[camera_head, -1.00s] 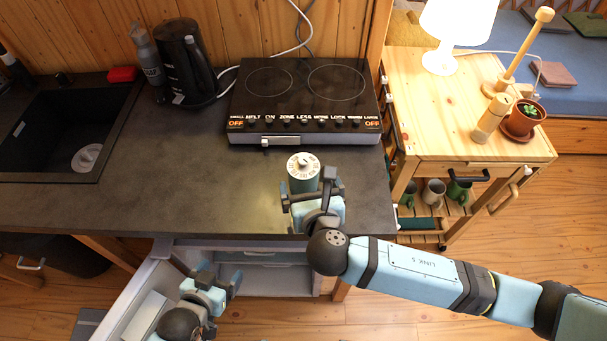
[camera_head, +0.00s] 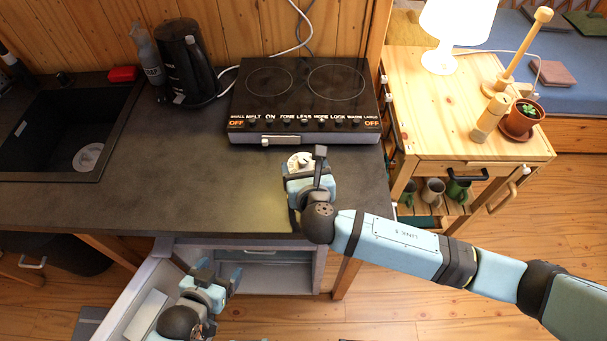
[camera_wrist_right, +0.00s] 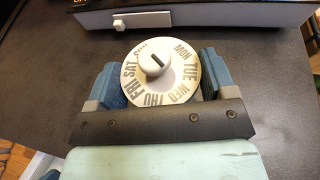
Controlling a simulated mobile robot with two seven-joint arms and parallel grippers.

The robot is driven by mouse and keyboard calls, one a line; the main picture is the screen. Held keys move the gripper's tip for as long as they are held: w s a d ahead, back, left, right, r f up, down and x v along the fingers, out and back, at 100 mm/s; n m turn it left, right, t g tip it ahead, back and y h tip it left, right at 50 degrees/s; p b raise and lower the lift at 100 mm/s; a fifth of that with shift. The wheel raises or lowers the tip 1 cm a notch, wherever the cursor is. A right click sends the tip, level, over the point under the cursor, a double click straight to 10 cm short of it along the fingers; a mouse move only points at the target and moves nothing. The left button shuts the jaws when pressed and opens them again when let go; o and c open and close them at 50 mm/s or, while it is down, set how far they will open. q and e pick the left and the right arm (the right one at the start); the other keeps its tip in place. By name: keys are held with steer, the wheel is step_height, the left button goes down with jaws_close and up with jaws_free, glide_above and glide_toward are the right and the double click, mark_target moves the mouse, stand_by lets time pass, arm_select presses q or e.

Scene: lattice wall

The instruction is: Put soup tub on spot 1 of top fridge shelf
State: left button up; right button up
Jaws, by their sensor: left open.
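The soup tub (camera_head: 299,161) stands upright on the dark counter in front of the hob. Its round lid with weekday letters and a white knob fills the middle of the right wrist view (camera_wrist_right: 160,68). My right gripper (camera_head: 305,172) reaches it from the front, and its blue fingers (camera_wrist_right: 162,82) lie on both sides of the tub. I cannot tell whether they press on it. My left gripper (camera_head: 226,273) is open and empty, low beside the open fridge door (camera_head: 136,294). The fridge (camera_head: 268,272) under the counter shows a pale shelf; its spots cannot be made out.
The hob (camera_head: 305,95) is just behind the tub. A black kettle (camera_head: 187,62) and a sink (camera_head: 62,130) are to the left. The counter (camera_head: 190,165) between sink and tub is clear. A wooden trolley (camera_head: 440,110) with a lamp and plant stands right.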

steer(key=c, duration=0.4)
steer(key=shift+o, duration=0.2)
steer(key=shift+r, duration=0.1)
step_height(320, 180, up, 20)
steer(key=w+d+f+m+h+p, duration=0.2)
steer(key=d+h+p, duration=0.1)
steer(key=d, duration=2.1)
steer(key=s+f, duration=0.5)
steer(key=f, duration=0.1)
steer(key=shift+s+f, duration=0.15)
steer(key=shift+f, duration=0.15)
steer(key=shift+d, duration=0.15)
